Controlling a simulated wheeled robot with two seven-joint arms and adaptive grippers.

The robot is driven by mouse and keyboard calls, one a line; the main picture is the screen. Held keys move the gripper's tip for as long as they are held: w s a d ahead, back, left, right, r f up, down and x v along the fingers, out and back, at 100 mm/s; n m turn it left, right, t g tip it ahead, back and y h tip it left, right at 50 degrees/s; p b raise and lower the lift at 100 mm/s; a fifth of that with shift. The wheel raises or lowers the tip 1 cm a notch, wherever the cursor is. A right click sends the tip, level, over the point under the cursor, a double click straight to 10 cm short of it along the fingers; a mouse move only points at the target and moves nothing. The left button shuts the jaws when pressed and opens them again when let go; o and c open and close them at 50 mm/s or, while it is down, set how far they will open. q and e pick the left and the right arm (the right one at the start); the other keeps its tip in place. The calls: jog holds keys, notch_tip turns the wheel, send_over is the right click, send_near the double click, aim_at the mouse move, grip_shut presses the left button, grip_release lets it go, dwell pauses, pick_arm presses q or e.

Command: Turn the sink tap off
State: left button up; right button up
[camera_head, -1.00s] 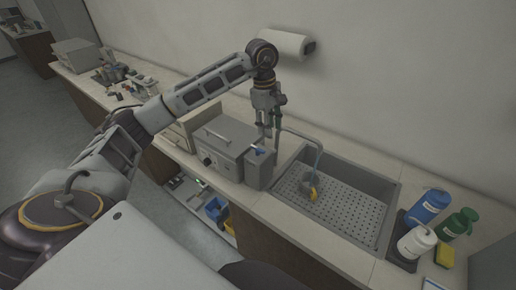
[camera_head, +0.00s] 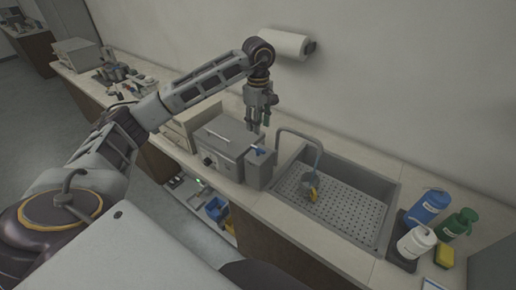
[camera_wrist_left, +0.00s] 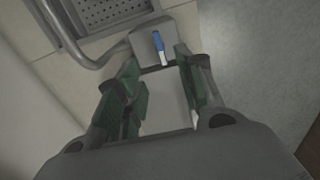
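The sink tap has a grey bent spout (camera_head: 298,134) over the left part of the sink. A grey box-shaped block (camera_head: 260,172) beside the sink carries a small blue lever (camera_head: 260,150). In the left wrist view the blue lever (camera_wrist_left: 158,42) lies just beyond the fingertips. A thin bluish streak, which looks like water, drops from the spout to a grey cup with a yellow part. My left gripper (camera_head: 258,126) points down above and behind the block. In the left wrist view its green-padded fingers (camera_wrist_left: 160,75) are apart with nothing between them. My right gripper is out of view.
The sink (camera_head: 345,222) has a perforated floor and holds the cup (camera_head: 309,189). A grey machine (camera_head: 222,143) stands left of the block. Blue, green and white bottles (camera_head: 416,242) stand right of the sink. A paper roll (camera_head: 285,44) hangs on the wall.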

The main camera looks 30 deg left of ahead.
aim_at(258, 148)
pick_arm(q)
notch_tip(258, 148, down, 11)
jog(key=p, duration=0.2)
jog(key=shift+f+p, duration=0.1)
jog(key=shift+p, duration=0.2)
jog(key=shift+f, duration=0.5)
jog(key=c, duration=0.7)
grip_shut()
